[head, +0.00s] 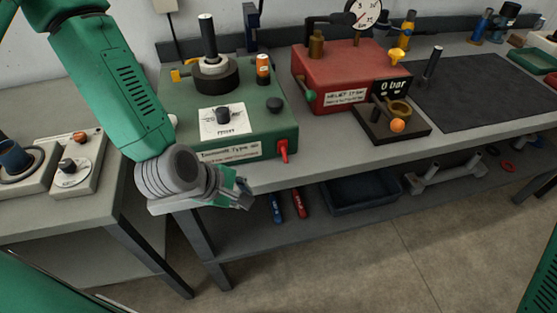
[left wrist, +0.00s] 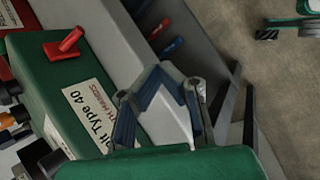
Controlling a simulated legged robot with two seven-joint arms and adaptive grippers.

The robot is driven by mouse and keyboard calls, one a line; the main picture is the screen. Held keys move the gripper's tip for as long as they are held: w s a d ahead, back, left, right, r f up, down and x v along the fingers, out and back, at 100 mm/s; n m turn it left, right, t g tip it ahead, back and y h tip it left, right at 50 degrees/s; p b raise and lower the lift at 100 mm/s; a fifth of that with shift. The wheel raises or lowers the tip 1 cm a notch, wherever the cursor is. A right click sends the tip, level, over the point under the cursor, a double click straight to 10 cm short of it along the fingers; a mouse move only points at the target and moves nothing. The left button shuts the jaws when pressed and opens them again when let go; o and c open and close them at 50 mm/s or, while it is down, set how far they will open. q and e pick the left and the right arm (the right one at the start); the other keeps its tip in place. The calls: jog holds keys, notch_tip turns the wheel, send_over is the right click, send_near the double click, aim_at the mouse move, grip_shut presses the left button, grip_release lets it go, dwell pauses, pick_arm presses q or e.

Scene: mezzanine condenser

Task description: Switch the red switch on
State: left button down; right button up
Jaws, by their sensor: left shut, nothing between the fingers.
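The red switch (head: 283,150) is on the front face of the green box (head: 262,118), near its lower right corner. Its lever hangs downward in the head view. It also shows in the left wrist view (left wrist: 66,44), at upper left, with its lever sticking out from a red base plate. My left gripper (head: 247,196) is in front of the bench's edge, lower than the switch and left of it, apart from it. In the left wrist view its fingers (left wrist: 163,72) meet at the tips with nothing between them.
A red box (head: 345,82) with a gauge stands right of the green box. The lower shelf holds screwdrivers (head: 298,202) and a dark tray (head: 360,190). The space before the bench front is clear.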

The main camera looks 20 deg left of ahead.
aim_at(277, 172)
pick_arm(q)
jog(key=w+r+n+t+p, duration=0.1)
jog(key=w+r+n, duration=0.3)
jog(key=r, duration=0.2)
jog(key=shift+w+r+n+t+h, duration=0.3)
pick_arm(e)
jog(key=shift+w+a+r, duration=0.15)
jog(key=shift+r, duration=0.35)
jog(key=shift+w+a+r, duration=0.1)
jog(key=shift+a+r, duration=0.05)
jog(key=shift+r, duration=0.35)
pick_arm(q)
jog(key=shift+w+d+f, duration=0.25)
jog(key=shift+d, duration=0.05)
jog(key=x, duration=0.9)
jog(key=shift+w+f+p, duration=0.1)
jog(key=shift+f+p, duration=0.05)
jog(key=shift+p, duration=0.2)
pick_arm(e)
jog(key=shift+w+d+r, duration=0.1)
jog(key=shift+d+r, duration=0.05)
